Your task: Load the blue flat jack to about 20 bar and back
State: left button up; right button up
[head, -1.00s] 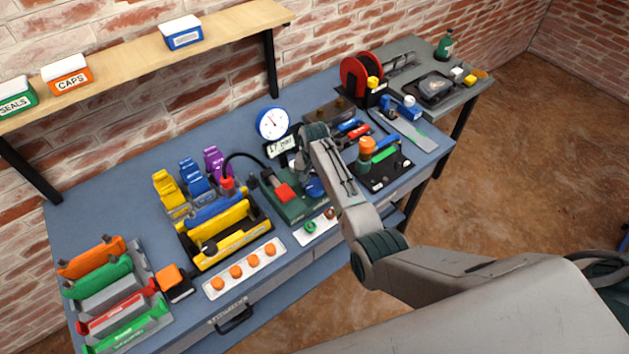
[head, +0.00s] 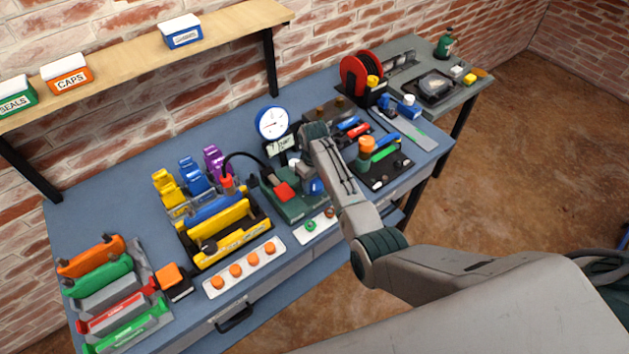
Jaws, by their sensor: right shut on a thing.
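The blue flat jack (head: 213,212) sits in the yellow frame (head: 222,248) at the middle of the bench. A black hose with a red coupling (head: 228,184) runs from it to the green pump (head: 296,208). The pump carries a red block (head: 285,192) and a blue knob (head: 316,187). My right gripper (head: 308,182) is down at the knob and shut on it; my arm partly hides the fingers. The round gauge (head: 272,123) has its needle toward the left. The small display (head: 281,146) shows a low, hardly legible bar value. My left gripper is not in view.
A strip with orange knobs (head: 218,283) lies in front of the frame. Yellow, blue and purple pieces (head: 194,176) stand behind it. A rack of coloured bars (head: 146,322) is at left, and a red reel (head: 353,76) at the back right.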

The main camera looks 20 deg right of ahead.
aim_at(314, 183)
jog(key=n, duration=0.4)
jog(key=shift+w+r+n, duration=0.1)
jog(key=shift+n, duration=2.1)
jog(key=o, duration=1)
jog(key=shift+a+r+b, duration=0.1)
jog(key=shift+r+b, duration=1.55)
jog(key=shift+r, duration=3.7)
